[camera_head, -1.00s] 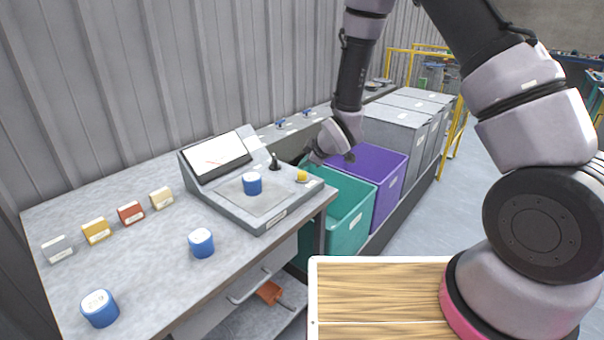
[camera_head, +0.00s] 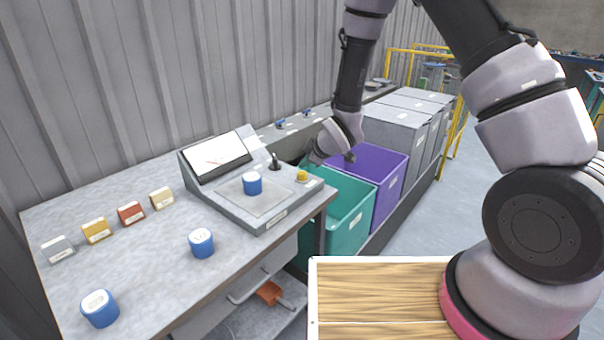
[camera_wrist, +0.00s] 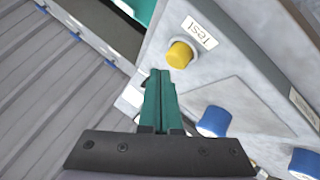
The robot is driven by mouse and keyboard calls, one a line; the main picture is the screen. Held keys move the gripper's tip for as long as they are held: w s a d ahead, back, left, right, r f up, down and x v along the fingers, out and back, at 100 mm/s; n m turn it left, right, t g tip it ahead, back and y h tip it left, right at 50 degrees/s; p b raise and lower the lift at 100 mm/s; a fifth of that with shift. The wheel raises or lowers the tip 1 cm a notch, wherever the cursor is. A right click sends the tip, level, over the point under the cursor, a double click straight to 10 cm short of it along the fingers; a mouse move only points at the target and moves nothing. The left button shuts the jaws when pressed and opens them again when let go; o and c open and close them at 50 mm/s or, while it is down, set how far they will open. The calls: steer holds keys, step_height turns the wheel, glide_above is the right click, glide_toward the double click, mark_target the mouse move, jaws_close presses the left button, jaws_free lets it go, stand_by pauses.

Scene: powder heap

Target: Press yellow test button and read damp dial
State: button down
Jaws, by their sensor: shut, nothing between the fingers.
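The yellow test button (camera_head: 302,176) sits on the right end of a grey tester (camera_head: 268,222). It also shows in the wrist view (camera_wrist: 180,54) beside a "Test" label (camera_wrist: 199,31). The damp dial (camera_head: 218,157) is a white slanted panel at the tester's back with a thin red needle; its reading is too small to tell. A blue-sided cup (camera_head: 252,185) stands on the tester's plate. My gripper (camera_wrist: 160,75) is shut and empty, its teal fingertips close to the button in the wrist view. Contact cannot be told. In the head view the fingertips are hard to make out.
A black lever (camera_head: 275,162) stands near the button. Two more blue cups (camera_head: 201,243) (camera_head: 99,308) and several coloured blocks (camera_head: 131,213) are on the bench. A teal bin (camera_head: 345,205) and a purple bin (camera_head: 385,175) stand right of the tester.

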mark_target(305, 174)
steer(key=shift+f, duration=0.4)
steer(key=shift+f, duration=1)
stand_by(1.0)
stand_by(0.4)
steer(key=shift+r, duration=1.45)
steer(key=shift+r, duration=2.5)
